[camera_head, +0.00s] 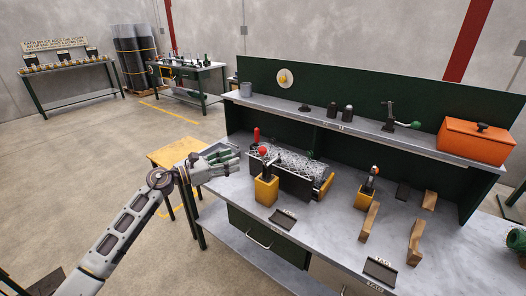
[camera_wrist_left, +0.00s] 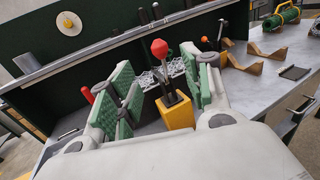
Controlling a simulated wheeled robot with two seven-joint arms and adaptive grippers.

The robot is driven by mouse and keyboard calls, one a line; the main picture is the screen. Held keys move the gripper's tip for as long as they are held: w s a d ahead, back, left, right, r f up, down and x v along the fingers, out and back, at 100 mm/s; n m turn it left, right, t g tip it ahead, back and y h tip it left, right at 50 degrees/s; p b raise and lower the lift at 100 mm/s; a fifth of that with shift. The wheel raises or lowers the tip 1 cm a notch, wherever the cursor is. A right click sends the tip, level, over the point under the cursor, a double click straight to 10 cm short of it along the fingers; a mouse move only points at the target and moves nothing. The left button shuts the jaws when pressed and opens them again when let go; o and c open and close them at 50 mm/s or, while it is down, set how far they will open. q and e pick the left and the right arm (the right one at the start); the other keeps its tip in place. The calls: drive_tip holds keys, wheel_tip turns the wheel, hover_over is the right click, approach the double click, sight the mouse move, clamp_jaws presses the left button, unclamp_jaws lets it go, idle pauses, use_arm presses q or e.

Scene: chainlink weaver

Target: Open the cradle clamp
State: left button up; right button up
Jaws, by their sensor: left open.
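A clamp with a red ball knob (camera_head: 263,151) on a dark lever stands on a yellow block (camera_head: 266,190) at the front left of the cradle (camera_head: 295,184). The cradle holds a roll of wire mesh (camera_head: 290,163). My left gripper (camera_head: 224,157) is open and empty, left of the clamp and apart from it in the head view. In the left wrist view the red knob (camera_wrist_left: 159,48) and yellow block (camera_wrist_left: 178,114) show between the green-padded fingers (camera_wrist_left: 165,88). The lever looks upright there. My right gripper is not in view.
A second yellow-block clamp (camera_head: 366,198) stands to the right, near wooden V-blocks (camera_head: 370,222). A red handle (camera_head: 256,135) rises behind the cradle's left end. A shelf (camera_head: 340,128) with an orange toolbox (camera_head: 475,141) runs along the back. The bench front has bare room.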

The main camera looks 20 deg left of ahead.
sight(262, 150)
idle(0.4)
use_arm(q)
drive_tip(key=shift+p+x, duration=1.6)
drive_tip(key=shift+x, duration=5.3)
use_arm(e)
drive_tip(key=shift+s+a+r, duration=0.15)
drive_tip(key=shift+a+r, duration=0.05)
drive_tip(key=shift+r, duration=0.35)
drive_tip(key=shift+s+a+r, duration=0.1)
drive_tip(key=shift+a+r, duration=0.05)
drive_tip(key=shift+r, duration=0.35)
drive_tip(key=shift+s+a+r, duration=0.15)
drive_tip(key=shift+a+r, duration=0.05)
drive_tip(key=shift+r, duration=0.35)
use_arm(q)
drive_tip(key=shift+a, duration=0.1)
clamp_jaws()
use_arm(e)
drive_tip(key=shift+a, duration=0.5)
